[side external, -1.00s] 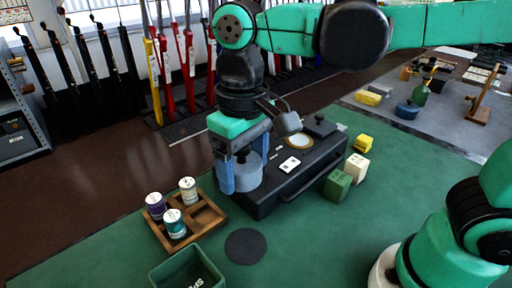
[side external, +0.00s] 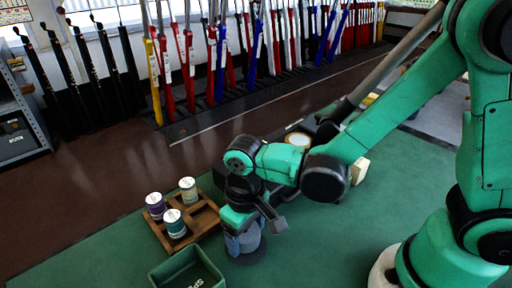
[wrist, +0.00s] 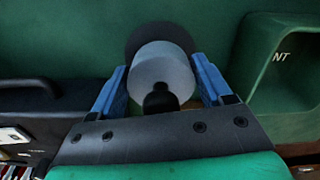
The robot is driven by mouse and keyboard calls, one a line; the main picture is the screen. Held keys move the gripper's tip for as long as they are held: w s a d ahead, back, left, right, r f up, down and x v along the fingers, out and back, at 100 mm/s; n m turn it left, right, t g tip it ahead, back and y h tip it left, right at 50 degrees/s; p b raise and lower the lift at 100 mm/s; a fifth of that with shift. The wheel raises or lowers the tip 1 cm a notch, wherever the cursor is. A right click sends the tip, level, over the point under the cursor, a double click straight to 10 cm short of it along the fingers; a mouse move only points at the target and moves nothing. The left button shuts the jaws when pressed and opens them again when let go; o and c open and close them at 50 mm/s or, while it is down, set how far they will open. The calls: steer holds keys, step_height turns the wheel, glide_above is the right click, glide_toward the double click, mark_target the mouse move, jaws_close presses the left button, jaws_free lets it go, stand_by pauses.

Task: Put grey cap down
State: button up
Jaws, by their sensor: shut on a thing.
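The grey cap (wrist: 162,66), a pale cylinder with a black knob (wrist: 158,98), is between the two blue fingers of my gripper (wrist: 160,84) in the wrist view. My gripper is shut on it. In the side view the cap (side external: 251,238) is upright and partly hidden by the blue fingers. It is over a dark round mat (wrist: 160,34) on the green surface, whose edge shows beyond the cap. I cannot tell whether the cap touches the mat.
A green bin (side external: 187,273) stands close by at the front left. A wooden tray (side external: 206,221) with several labelled tins is behind it. A black box (wrist: 38,97) lies on the other side of my gripper. Green surface (side external: 320,250) to the right is clear.

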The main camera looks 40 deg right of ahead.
steer(key=shift+f, duration=0.65)
steer(key=shift+f, duration=0.1)
steer(key=o, duration=1.2)
step_height(320, 180, up, 12)
steer(key=shift+r, duration=0.1)
steer(key=shift+d+r, duration=0.1)
steer(key=shift+d, duration=0.3)
steer(key=d+t, duration=0.2)
steer(key=d, duration=0.2)
steer(key=d+m+t, duration=0.1)
steer(key=d+t, duration=0.1)
steer(key=d, duration=0.2)
steer(key=d+t, duration=0.3)
steer(key=d, duration=0.1)
steer(key=shift+w+r+m, duration=0.3)
steer(key=shift+r+m, duration=0.1)
